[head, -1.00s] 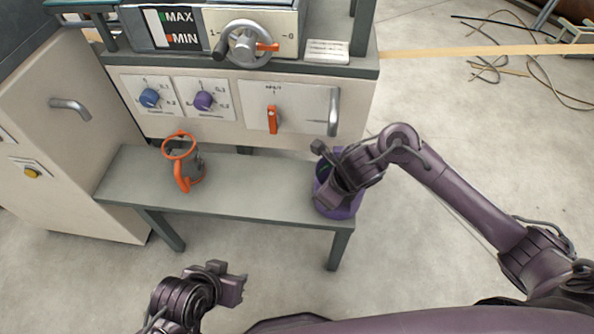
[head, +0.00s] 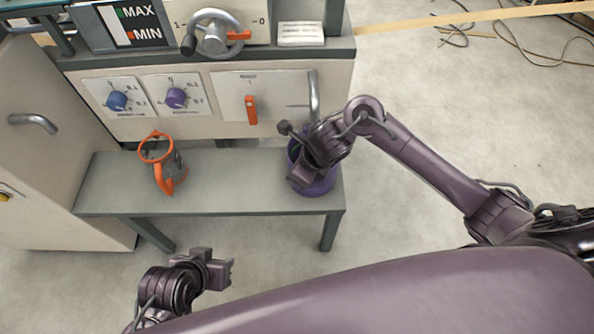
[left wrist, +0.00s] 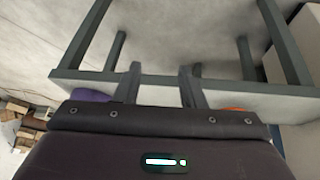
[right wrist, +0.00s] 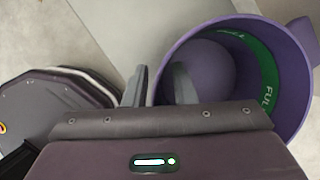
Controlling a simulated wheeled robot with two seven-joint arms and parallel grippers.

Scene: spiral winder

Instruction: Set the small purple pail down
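The small purple pail (head: 318,186) is at the right end of the grey bench (head: 235,196). It looks upright; whether its base touches the bench is hidden. My right gripper (head: 298,165) is at its rim. In the right wrist view, the fingers (right wrist: 160,85) straddle the wall of the pail (right wrist: 295,60), one inside and one outside. A green band marked FULL shows inside the pail. My left gripper (head: 228,274) is empty in front of the bench; its fingers (left wrist: 160,85) are apart in the left wrist view.
A grey jug with an orange rim and handle (head: 168,180) stands at the bench's left. The bench middle is clear. Behind is a machine panel with a blue knob (head: 117,100), a purple knob (head: 176,98), an orange lever (head: 251,109) and a crank wheel (head: 213,33).

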